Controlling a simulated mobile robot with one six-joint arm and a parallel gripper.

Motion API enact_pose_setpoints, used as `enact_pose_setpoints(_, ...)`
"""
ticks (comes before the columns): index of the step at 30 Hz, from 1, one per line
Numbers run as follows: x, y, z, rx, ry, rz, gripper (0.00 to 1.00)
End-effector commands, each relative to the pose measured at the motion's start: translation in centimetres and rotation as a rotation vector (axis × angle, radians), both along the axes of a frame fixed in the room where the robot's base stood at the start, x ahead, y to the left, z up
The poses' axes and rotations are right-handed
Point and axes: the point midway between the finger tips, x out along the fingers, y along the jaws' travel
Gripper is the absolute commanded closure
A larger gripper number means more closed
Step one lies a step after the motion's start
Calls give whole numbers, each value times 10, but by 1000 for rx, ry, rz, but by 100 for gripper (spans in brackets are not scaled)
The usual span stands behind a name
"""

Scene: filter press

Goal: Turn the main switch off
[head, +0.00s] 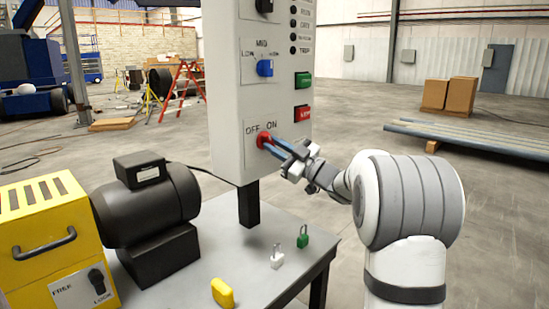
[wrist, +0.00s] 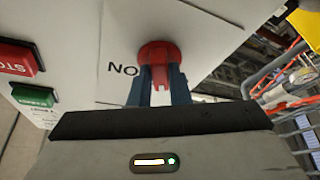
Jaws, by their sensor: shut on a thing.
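The main switch is a red rotary knob (head: 264,139) low on the front of a grey control box (head: 229,75), below the labels OFF and ON. In the wrist view the red knob (wrist: 159,56) sits between the two blue-grey fingers of my gripper (wrist: 159,82), beside the ON label, which shows upside down. My gripper (head: 275,146) is shut on the knob in the head view too, reaching in from the right. The fingers cover part of the knob, and I cannot tell clearly which label it points to.
Above the knob are a blue selector (head: 265,68), a green button (head: 302,80) and a red button (head: 302,112).

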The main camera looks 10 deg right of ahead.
Motion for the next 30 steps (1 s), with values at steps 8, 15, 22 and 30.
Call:
enact_pose_setpoints(8,0,-1,0,-160,-118,3,100)
enact_pose_setpoints(15,1,-1,1,-240,-175,5,100)
enact_pose_setpoints(22,1,0,2,-269,-196,5,100)
enact_pose_setpoints(30,1,0,2,-273,-198,6,100)
